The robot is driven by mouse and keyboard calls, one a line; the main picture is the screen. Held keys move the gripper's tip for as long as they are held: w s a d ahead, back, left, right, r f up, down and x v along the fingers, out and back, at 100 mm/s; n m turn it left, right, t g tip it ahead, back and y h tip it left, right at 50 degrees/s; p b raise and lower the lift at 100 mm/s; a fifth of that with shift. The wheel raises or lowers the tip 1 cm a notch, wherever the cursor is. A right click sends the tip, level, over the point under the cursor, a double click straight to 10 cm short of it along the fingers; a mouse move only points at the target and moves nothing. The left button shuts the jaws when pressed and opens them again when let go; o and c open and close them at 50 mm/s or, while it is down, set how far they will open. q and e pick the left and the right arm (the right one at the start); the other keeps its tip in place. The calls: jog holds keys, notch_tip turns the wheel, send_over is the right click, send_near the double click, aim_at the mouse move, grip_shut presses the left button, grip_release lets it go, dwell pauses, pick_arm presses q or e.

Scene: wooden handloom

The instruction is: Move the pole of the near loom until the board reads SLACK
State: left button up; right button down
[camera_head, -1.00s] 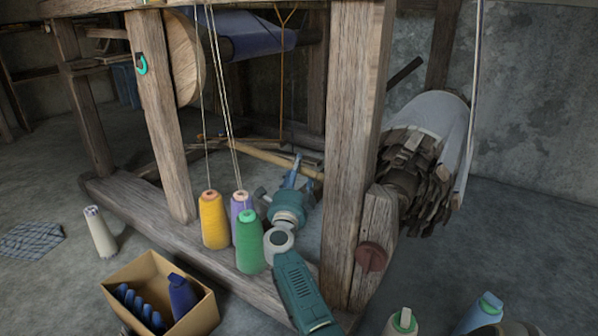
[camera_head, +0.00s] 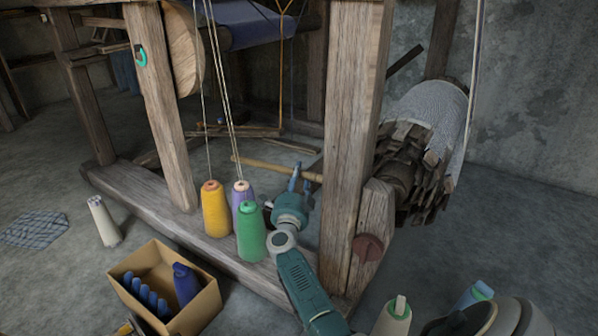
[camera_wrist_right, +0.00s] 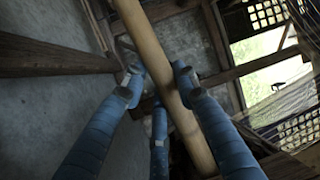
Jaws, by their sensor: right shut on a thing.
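The pole (camera_head: 262,168) is a pale wooden rod inside the near loom's frame (camera_head: 350,110), running to the right behind the front post. My right gripper (camera_head: 297,177) is at the pole, between the thread cones and that post. In the right wrist view the pole (camera_wrist_right: 160,55) passes between the blue fingers of the right gripper (camera_wrist_right: 157,82), which is shut on it. The cloth roll (camera_head: 440,105) at the loom's right end has a grey, speckled surface. No board shows in either view. My left gripper is out of view.
Yellow (camera_head: 215,210), purple and green (camera_head: 251,232) thread cones stand on the loom's lower beam, close left of my right arm. A cardboard box (camera_head: 200,312) with blue spools stands on the floor in front. More cones (camera_head: 393,318) stand at the bottom right.

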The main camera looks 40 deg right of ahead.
jog(key=c, duration=1.3)
grip_release()
